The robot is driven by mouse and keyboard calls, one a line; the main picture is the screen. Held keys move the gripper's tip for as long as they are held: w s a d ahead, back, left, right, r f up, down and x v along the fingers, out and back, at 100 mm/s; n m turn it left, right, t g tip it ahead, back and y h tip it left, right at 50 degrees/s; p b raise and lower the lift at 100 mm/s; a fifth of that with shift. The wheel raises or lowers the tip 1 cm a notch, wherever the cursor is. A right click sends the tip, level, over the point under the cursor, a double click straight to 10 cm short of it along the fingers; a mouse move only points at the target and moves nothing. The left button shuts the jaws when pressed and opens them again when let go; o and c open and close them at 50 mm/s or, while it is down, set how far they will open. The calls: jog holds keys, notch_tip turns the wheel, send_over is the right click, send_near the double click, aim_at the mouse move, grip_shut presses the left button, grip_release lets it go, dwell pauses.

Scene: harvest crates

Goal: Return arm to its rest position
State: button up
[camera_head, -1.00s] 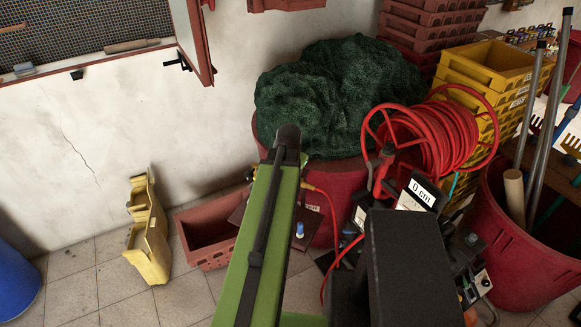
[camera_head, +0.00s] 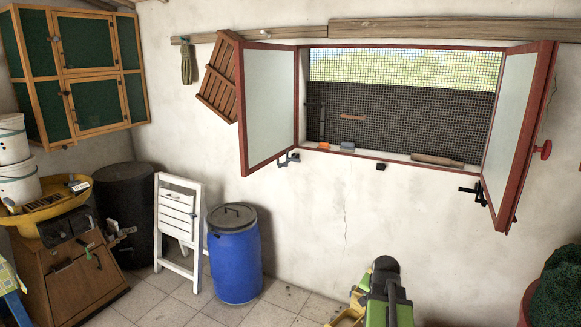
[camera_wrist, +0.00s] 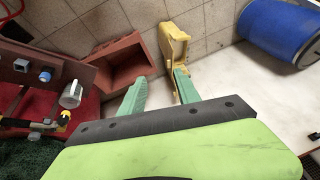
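My arm (camera_head: 388,305) shows as a green and black link at the bottom edge of the head view, right of centre. The gripper itself is not visible there. In the wrist view my gripper (camera_wrist: 160,78) has its two green fingers spread apart, with nothing between them. Beyond the fingers are a red crate (camera_wrist: 112,66) on the left and a yellow crate (camera_wrist: 174,45) standing on end on the tiles.
A blue barrel (camera_head: 234,258) stands by the wall, also in the wrist view (camera_wrist: 285,32). Left of it are a folded white chair (camera_head: 178,222), a black barrel (camera_head: 122,205) and a wooden cabinet (camera_head: 70,280). The window's red shutters (camera_head: 270,108) are open. Dark green netting (camera_head: 560,290) lies right.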

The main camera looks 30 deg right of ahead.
jog(key=w+a+f+n+y, duration=0.1)
jog(key=w+a+n, duration=0.35)
jog(key=a, duration=0.95)
jog(key=w+a+n+y, duration=0.15)
jog(key=w+a, duration=0.55)
jog(key=a, duration=0.8)
jog(key=s+a+f+n+g, duration=0.1)
jog(key=s+a+n+g, duration=0.2)
jog(key=a, duration=1.1)
jog(key=s+n, duration=0.3)
jog(key=n, duration=0.1)
jog(key=shift+s+a+f+g, duration=0.15)
jog(key=shift+s+a+g, duration=0.05)
jog(key=shift+s+g, duration=0.1)
jog(key=shift+w, duration=0.1)
